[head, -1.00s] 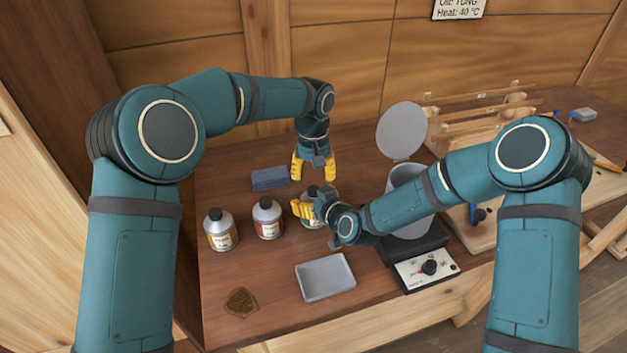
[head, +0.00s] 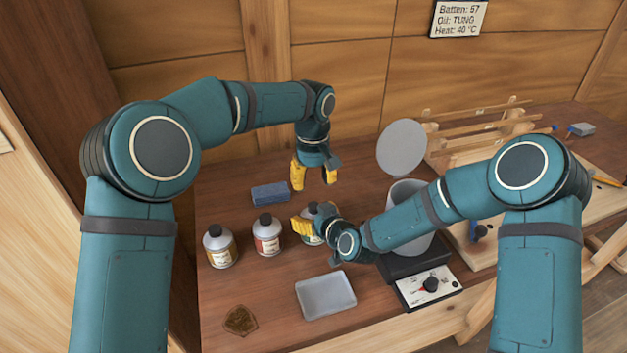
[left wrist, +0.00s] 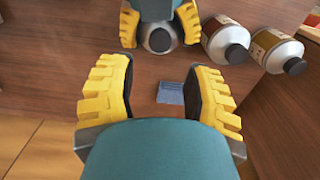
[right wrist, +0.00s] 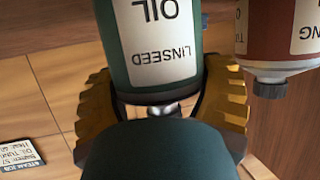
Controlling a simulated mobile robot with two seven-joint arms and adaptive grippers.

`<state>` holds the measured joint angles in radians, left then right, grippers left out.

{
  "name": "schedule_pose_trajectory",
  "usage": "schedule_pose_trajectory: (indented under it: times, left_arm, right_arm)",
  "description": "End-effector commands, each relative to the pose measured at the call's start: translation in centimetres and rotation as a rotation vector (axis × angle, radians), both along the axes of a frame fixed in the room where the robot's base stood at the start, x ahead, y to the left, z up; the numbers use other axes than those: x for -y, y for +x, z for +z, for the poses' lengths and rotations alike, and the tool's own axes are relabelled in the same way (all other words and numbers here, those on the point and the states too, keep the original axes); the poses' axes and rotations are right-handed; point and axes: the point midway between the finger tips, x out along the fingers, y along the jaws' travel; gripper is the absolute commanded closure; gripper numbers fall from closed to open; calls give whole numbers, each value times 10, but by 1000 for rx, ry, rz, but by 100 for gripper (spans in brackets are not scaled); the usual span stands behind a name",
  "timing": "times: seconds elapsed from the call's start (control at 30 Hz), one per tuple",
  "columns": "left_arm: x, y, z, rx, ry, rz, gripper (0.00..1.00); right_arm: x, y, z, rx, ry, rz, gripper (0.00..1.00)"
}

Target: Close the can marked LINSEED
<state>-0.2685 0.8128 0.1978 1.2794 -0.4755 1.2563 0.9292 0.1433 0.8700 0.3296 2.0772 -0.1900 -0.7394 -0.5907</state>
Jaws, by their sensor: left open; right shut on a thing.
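The can marked LINSEED (right wrist: 165,55) has a green body and a pale label, upside down in the right wrist view. In the head view this can (head: 312,239) stands at the right end of a row of cans. A dark cap (left wrist: 160,39) shows on its top; a silvery neck (right wrist: 163,108) shows below it. I cannot tell whether the cap is tight. My right gripper (head: 303,227) is shut on the can, fingers around its body. My left gripper (head: 314,180) is open and empty, pointing down above and behind the can, apart from it.
Two capped cans, one red-labelled (head: 267,238) and one yellow-labelled (head: 220,250), stand to the left. A blue block (head: 270,194) lies behind them, a grey tray (head: 325,296) in front. The pot (head: 405,190) with its raised round lid (head: 402,147) stands right, partly behind my right arm.

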Motion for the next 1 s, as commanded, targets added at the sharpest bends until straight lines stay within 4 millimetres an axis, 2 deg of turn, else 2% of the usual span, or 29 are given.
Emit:
schedule_pose_trajectory:
  times: [0.17, 0.63, 1.0]
  left_arm:
    - [0, 0, -9, -3, 1, -1, 50]
    - [0, -1, -72, -2, 0, -1, 50]
    - [1, -1, -80, 0, 0, -2, 50]
  right_arm:
    - [0, 0, 1, 2, 0, 0, 100]
    - [0, 0, 1, 2, 0, 0, 100]
    - [0, 0, 1, 2, 0, 0, 100]
